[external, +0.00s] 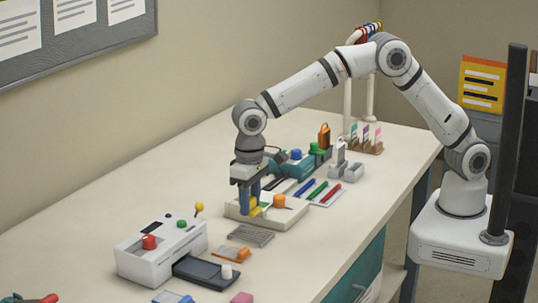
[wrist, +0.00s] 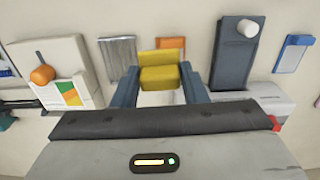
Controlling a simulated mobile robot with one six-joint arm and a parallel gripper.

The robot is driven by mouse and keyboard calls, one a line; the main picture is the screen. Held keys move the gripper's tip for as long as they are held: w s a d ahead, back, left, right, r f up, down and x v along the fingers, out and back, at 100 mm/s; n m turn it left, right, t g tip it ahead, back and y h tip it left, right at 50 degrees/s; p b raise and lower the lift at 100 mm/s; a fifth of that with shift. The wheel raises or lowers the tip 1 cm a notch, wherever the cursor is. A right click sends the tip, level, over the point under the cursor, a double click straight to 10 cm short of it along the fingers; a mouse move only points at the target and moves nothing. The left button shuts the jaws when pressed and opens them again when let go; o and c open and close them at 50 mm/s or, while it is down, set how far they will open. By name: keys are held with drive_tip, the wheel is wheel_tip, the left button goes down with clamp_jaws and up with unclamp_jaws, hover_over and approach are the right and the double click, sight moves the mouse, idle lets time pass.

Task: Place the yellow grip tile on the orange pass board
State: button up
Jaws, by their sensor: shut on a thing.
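The yellow grip tile (wrist: 160,77) is held between the two blue fingers of my gripper (wrist: 160,88) in the wrist view. In the external view my gripper (external: 249,203) points down over or near the white tray with the orange knob; its exact height is hard to tell. The fingers partly hide the tile there. The orange pass board (external: 230,254) lies flat on the bench, nearer the camera than the gripper. In the wrist view the orange board (wrist: 171,43) shows just beyond the tile, partly hidden by it.
A white tray (wrist: 58,78) with an orange knob and coloured strips lies to the left in the wrist view. A grey ribbed plate (external: 251,235) lies beside the orange board. The white laminator (external: 150,254) and its dark tray (external: 204,272) stand at the near left.

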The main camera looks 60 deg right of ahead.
drive_tip(key=shift+w+a+r, duration=0.15)
drive_tip(key=shift+w+a, duration=0.55)
drive_tip(key=shift+a, duration=0.2)
drive_tip(key=p, duration=0.2)
hover_over(231, 250)
drive_tip(key=s+a, duration=0.1)
drive_tip(key=s, duration=0.3)
drive_tip(key=shift+w+f, duration=0.1)
drive_tip(key=shift+f, duration=5.05)
drive_tip(key=o, duration=1.1)
drive_tip(key=shift+o, duration=0.2)
drive_tip(key=shift+r, duration=0.1)
